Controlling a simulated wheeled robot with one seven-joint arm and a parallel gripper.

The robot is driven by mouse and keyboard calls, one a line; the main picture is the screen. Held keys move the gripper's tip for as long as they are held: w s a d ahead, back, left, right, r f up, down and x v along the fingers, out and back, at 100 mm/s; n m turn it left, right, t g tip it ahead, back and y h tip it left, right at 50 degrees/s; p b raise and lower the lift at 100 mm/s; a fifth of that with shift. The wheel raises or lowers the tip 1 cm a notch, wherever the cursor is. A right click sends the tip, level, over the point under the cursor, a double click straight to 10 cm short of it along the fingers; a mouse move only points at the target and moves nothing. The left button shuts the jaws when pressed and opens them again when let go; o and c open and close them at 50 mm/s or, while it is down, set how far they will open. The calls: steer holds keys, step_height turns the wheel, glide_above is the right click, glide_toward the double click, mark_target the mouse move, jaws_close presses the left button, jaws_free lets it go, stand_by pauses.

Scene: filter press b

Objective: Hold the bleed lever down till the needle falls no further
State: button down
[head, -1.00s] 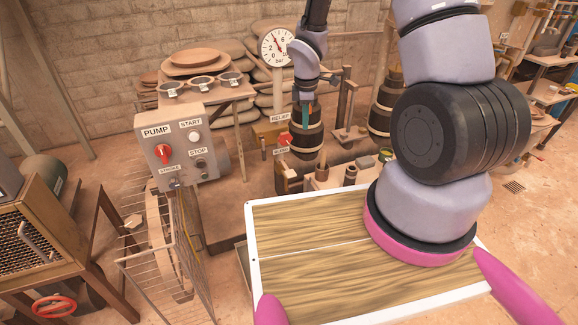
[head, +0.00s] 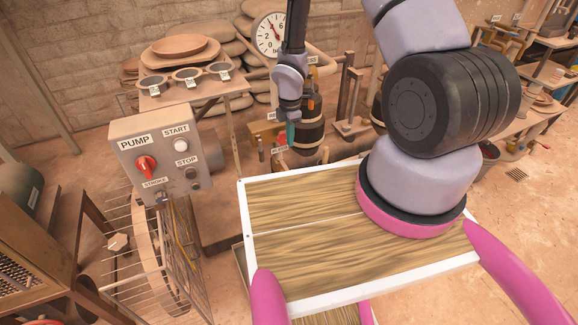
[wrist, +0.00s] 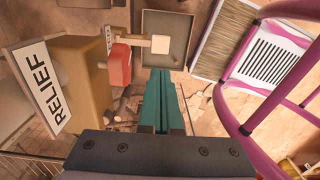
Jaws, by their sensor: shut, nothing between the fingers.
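My gripper (wrist: 165,105) is shut and empty, its teal fingers together; in the head view the gripper (head: 290,134) hangs in front of the dark barrel. A red part (wrist: 120,64), which looks like the bleed lever's handle, is up and left of the fingertips in the wrist view, with a gap in the picture. A pale square plate (wrist: 160,44) is beside it. I cannot tell whether the fingers touch any part of the lever. The pressure gauge (head: 265,36) shows its needle toward the upper left; my arm hides its right side.
The brass-coloured block (wrist: 85,75) with the RELIEF sign (wrist: 46,88) is close on the left of my gripper. The grey PUMP panel (head: 155,155) with its red knob stands at left, above a wire cage (head: 140,265). The dark barrel (head: 310,125) is behind the gripper.

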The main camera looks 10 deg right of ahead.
glide_toward(286, 168)
steer(key=s+f, duration=0.1)
steer(key=f, duration=0.1)
steer(key=s+f, duration=0.1)
steer(key=f, duration=0.1)
steer(key=s+f, duration=0.2)
steer(key=shift+d+f, duration=0.2)
steer(key=shift+d, duration=0.1)
steer(key=shift+f, duration=0.1)
